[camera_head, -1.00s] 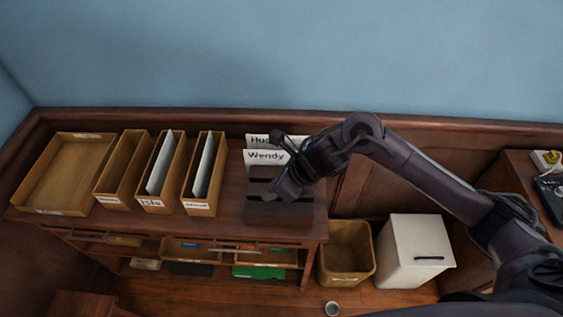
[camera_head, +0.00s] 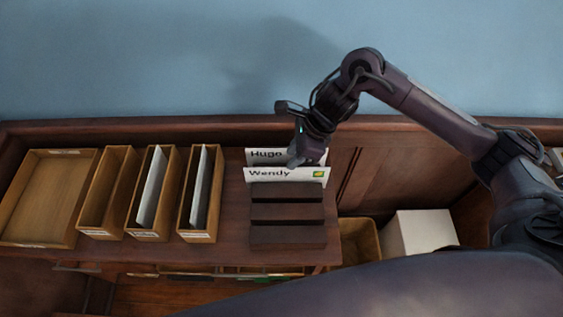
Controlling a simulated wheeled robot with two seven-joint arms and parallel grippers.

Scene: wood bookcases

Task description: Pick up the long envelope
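Two white envelopes stand upright in the back slots of a dark slotted rack (camera_head: 287,238) on the desk. The front one, marked "Wendy" (camera_head: 262,174), has a green and yellow stamp at its right end. The one behind, marked "Hugo" (camera_head: 262,154), is partly hidden by my gripper. I cannot tell which is the longer. My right gripper (camera_head: 296,160) points down at the envelopes, over the Hugo one and just behind the Wendy one's top edge. Its fingers are too small and dark to show whether they are open or touching an envelope. My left gripper is not in view.
Left of the rack stand narrow wooden bins (camera_head: 201,232), two holding white envelopes, and a wide empty tray (camera_head: 48,200). A raised wooden ledge (camera_head: 130,130) runs behind them. A wooden bin (camera_head: 358,245) and a white box (camera_head: 425,230) stand right of the desk.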

